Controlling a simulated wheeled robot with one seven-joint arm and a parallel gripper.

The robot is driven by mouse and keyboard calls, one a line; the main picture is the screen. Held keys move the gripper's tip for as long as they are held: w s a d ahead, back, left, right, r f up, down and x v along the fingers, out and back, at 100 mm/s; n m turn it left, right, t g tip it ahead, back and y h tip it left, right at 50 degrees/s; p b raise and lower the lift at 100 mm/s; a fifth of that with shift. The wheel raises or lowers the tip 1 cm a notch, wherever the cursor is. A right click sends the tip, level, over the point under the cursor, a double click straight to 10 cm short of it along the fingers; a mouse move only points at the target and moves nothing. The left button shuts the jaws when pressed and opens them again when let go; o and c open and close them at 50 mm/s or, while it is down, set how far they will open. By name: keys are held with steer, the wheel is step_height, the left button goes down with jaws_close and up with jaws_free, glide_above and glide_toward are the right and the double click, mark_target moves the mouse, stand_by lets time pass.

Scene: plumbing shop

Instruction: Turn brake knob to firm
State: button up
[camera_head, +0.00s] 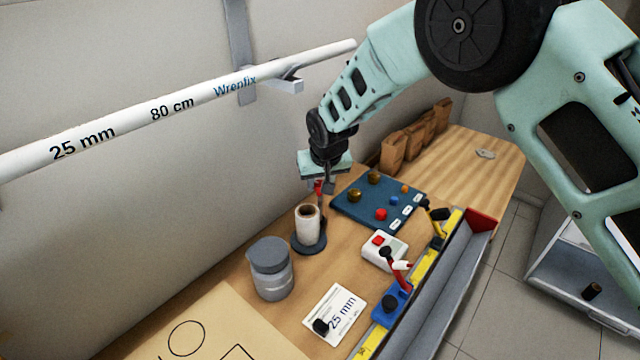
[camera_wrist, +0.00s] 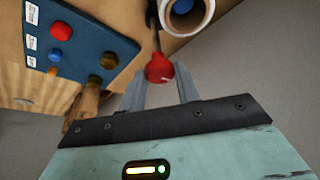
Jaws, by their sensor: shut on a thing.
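The red brake knob (camera_wrist: 159,66) sits between the two grey fingers of my gripper (camera_wrist: 160,78) in the wrist view, with a white mark on its face. It sits on a dark rod by a roll (camera_wrist: 201,10). In the head view my gripper (camera_head: 322,185) reaches down behind the roll (camera_head: 306,222), and a little of the red knob (camera_head: 318,188) shows beside the fingers. My gripper is shut on the knob. The roll stands upright on a dark round base (camera_head: 309,247). I can read no firm marking on the knob.
A blue panel (camera_head: 358,213) with coloured knobs stands close to the right. A grey jar (camera_head: 271,272) is in front on the left. A white pipe (camera_head: 200,100) runs along the wall. A white box with a red button (camera_head: 384,248) and a grey trough (camera_head: 440,300) lie to the right.

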steer(key=n+b, duration=0.1)
steer(key=n+y, duration=0.1)
steer(key=n, duration=0.1)
steer(key=shift+w+d+n+g+b, duration=0.2)
steer(key=shift+n+g+b, duration=0.1)
steer(key=shift+b, duration=0.1)
steer(key=n, duration=0.2)
steer(key=n+g+y, duration=0.1)
steer(key=n, duration=0.1)
steer(key=shift+n+y+b, duration=0.3)
steer(key=shift+b, duration=0.1)
steer(key=n+g, duration=0.1)
steer(key=n, duration=0.1)
steer(key=n+g, duration=0.1)
steer(key=n, duration=0.1)
steer(key=shift+w+y, duration=0.15)
steer(key=shift+y, duration=0.15)
steer(key=shift+w+n+g, duration=0.1)
steer(key=shift+n+g, duration=0.7)
steer(key=shift+n, duration=1.4)
steer(key=shift+d, duration=0.1)
steer(key=o, duration=1)
steer(key=shift+c, duration=0.2)
steer(key=shift+r, duration=0.15)
